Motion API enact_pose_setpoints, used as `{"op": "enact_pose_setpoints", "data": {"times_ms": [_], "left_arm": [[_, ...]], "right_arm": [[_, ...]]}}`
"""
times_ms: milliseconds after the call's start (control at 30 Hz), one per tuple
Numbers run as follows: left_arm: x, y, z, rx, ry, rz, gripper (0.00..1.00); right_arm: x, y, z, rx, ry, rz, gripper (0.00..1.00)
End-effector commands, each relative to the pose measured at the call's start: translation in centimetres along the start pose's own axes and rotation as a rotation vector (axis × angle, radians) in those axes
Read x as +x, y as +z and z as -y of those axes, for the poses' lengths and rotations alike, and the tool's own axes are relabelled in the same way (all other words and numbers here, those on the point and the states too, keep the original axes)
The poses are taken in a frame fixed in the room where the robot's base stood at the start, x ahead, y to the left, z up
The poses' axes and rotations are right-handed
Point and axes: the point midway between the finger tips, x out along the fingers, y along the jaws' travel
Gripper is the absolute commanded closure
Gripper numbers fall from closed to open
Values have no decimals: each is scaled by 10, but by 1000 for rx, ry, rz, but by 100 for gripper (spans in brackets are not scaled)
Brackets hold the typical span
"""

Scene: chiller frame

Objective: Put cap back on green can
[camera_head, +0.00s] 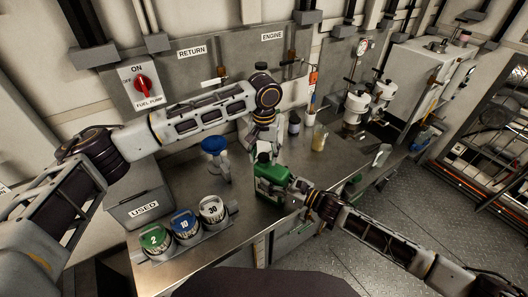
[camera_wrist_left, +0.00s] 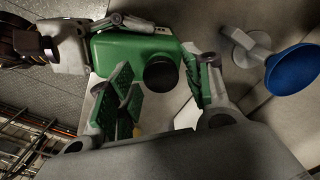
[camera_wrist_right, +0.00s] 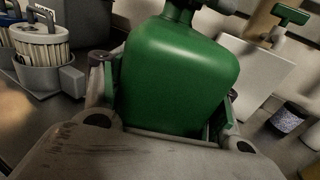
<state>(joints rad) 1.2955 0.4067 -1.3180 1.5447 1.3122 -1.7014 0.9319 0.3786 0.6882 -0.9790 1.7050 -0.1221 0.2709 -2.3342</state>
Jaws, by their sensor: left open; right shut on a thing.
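The green can (camera_head: 268,178) stands on the metal bench in the head view, near its front edge. My right gripper (camera_head: 292,196) is shut on the can's body; in the right wrist view its fingers flank the green can (camera_wrist_right: 178,75). My left gripper (camera_head: 264,150) is open above the can's top. In the left wrist view a round black cap (camera_wrist_left: 160,73) shows at the green can (camera_wrist_left: 128,52), between the spread green-padded fingers of my left gripper (camera_wrist_left: 165,88). The pads look apart from the cap. I cannot tell whether the cap is seated on the neck.
A blue funnel (camera_head: 214,145) stands left of the can. Canisters marked 2 (camera_head: 155,240), 10 (camera_head: 185,226) and 30 (camera_head: 212,211) sit in a holder at the front left, beside the USED bin (camera_head: 138,198). A jar (camera_head: 319,138) stands behind the can.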

Motion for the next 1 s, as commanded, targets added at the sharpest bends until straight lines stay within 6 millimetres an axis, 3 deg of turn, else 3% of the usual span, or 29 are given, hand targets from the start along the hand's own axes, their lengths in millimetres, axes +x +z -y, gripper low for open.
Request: {"op": "enact_pose_setpoints", "data": {"times_ms": [100, 467, 733, 1000], "left_arm": [[0, 0, 0, 0, 0, 0, 50], [0, 0, 0, 1, 1, 0, 96], [0, 0, -1, 48, 2, 0, 98], [0, 1, -2, 242, 3, 0, 98]], "right_arm": [[0, 0, 0, 0, 0, 0, 100], [0, 0, 0, 0, 0, 0, 100], [0, 0, 0, 0, 1, 1, 100], [0, 0, -1, 0, 1, 1, 100]]}}
